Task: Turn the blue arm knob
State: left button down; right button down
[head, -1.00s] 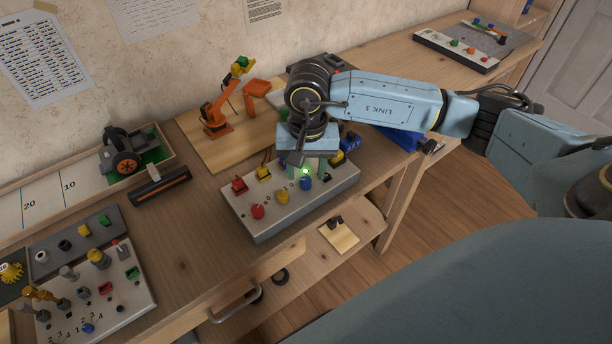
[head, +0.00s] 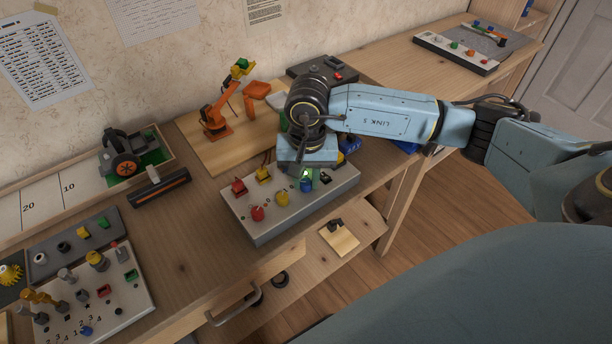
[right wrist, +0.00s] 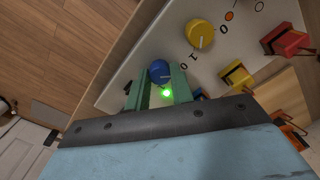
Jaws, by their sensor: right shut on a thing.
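The blue arm knob (head: 306,187) is at the front right of a pale control box (head: 262,228). In the right wrist view the blue knob (right wrist: 160,71) has a pale pointer line and sits between my two green fingers. My right gripper (right wrist: 160,84) is shut on it, pointing down; in the head view the right gripper (head: 312,179) is partly hidden by its own wrist. A green light glows beside the knob. Red (head: 257,213) and yellow (head: 282,198) knobs stand to its left. My left gripper is not in view.
Red (head: 239,186) and yellow (head: 263,174) switches stand at the back of the box. An orange toy arm (head: 217,117) holding a green and yellow block stands on a wooden board behind. Another panel (head: 95,295) of pegs and knobs is at the left.

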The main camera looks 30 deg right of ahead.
jog(key=shift+m, duration=0.6)
jog(key=m+b, duration=0.1)
jog(key=m, duration=0.2)
jog(key=m+b, duration=0.1)
jog(key=m, duration=0.3)
jog(key=shift+m, duration=0.4)
jog(key=m, duration=0.3)
jog(key=shift+m, duration=0.3)
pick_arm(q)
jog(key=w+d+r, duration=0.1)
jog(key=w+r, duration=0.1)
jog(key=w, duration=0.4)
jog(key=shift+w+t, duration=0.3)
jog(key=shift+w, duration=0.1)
pick_arm(e)
jog(key=shift+m, duration=2.6)
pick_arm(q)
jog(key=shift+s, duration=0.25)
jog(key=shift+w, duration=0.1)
pick_arm(e)
jog(key=c, duration=1.2)
grip_release()
